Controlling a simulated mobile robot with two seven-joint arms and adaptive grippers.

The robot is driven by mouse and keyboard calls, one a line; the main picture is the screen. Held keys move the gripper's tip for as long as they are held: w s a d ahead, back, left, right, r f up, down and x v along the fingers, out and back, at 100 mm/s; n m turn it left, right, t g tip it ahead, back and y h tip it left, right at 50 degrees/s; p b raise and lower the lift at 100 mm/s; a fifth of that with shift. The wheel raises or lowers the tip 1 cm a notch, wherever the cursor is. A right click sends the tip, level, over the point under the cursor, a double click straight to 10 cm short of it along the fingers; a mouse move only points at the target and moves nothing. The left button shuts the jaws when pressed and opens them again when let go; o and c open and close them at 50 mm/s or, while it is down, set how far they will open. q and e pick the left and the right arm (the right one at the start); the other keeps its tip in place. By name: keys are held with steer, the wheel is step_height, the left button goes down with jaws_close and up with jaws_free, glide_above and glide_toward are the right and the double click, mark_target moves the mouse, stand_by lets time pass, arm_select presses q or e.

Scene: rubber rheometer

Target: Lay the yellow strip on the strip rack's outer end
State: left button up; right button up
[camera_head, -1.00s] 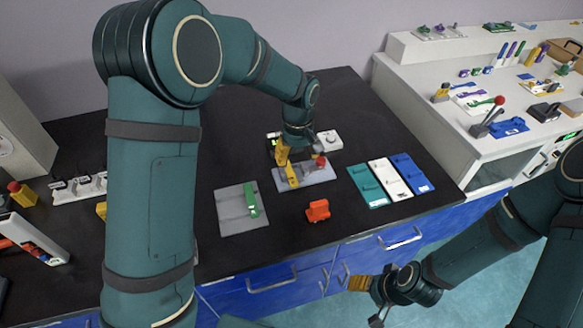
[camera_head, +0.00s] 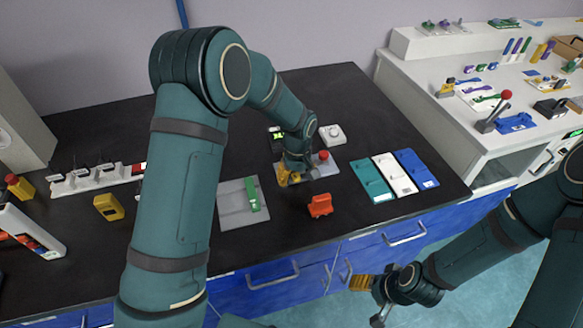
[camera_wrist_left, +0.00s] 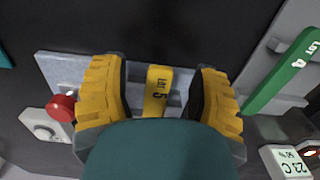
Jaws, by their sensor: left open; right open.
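The yellow strip (camera_wrist_left: 155,92), marked LOT 5, lies on a grey plate (camera_wrist_left: 62,68) with a red knob; the plate also shows in the head view (camera_head: 327,167). My left gripper (camera_wrist_left: 157,98) is open over the plate, its yellow fingers on either side of the strip with gaps visible. In the head view my left gripper (camera_head: 291,174) hides most of the strip. A grey rack (camera_head: 232,222) holds a green strip (camera_head: 253,195), marked LOT 4, and is probably the strip rack. My right gripper (camera_head: 372,299) is open and empty beyond the counter's front edge.
An orange-red block (camera_head: 320,205) stands near the plate's front side. Teal (camera_head: 371,182), white (camera_head: 394,174) and blue (camera_head: 414,168) trays lie right of it. A white dial box (camera_head: 332,135) stands behind the plate. A yellow device (camera_head: 108,207) stands left of the rack.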

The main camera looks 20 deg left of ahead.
arm_select(q)
steer(key=shift+f, duration=0.2)
stand_by(0.6)
steer(key=shift+o, duration=0.2)
jaws_close()
